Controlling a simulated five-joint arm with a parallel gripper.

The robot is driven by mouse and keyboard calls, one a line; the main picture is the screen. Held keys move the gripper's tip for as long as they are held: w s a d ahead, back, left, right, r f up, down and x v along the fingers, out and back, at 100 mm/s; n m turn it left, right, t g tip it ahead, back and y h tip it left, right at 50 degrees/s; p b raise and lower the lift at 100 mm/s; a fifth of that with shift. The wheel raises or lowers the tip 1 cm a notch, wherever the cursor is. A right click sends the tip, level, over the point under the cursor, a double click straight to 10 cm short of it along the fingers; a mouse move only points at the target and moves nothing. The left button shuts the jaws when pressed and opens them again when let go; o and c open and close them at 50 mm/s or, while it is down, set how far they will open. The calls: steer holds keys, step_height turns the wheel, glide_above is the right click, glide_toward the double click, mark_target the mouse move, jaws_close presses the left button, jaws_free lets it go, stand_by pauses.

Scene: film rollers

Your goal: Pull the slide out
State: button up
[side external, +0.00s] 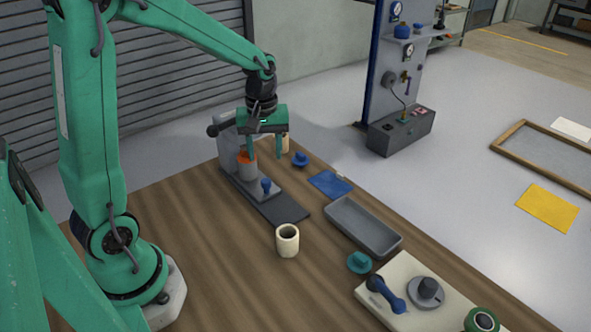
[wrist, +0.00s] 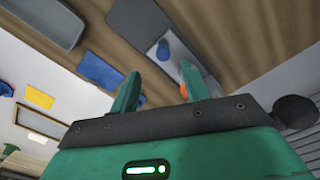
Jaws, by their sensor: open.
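The slide (side external: 253,184) is a flat grey plate with a blue knob (side external: 266,186) standing on it, lying on a dark base track (side external: 284,211). In the wrist view, the blue knob (wrist: 163,49) shows beyond the fingers. My gripper (side external: 265,155) is open and empty, pointing down above the slide and apart from the knob. The wrist view (wrist: 160,80) shows both fingers spread, with orange (wrist: 183,88) partly hidden behind one.
A grey housing (side external: 226,132) rises behind the slide. A cream cup (side external: 287,240) stands near the track's front end. A blue cloth (side external: 329,184), a blue knob-like piece (side external: 299,159) and a grey tray (side external: 362,227) lie to the right. The wooden table (side external: 215,250) is clear at front left.

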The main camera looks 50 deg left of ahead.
mark_target(266, 181)
steer(key=shift+w+a+f+n, duration=0.25)
steer(key=shift+f, duration=0.2)
steer(key=shift+w+a+f+n, duration=0.2)
steer(key=shift+f+n, duration=0.05)
steer(key=shift+f, duration=0.2)
steer(key=shift+f, duration=0.1)
steer(key=shift+s+f, duration=0.2)
steer(key=shift+f, duration=3.6)
steer(key=shift+c, duration=0.2)
jaws_close()
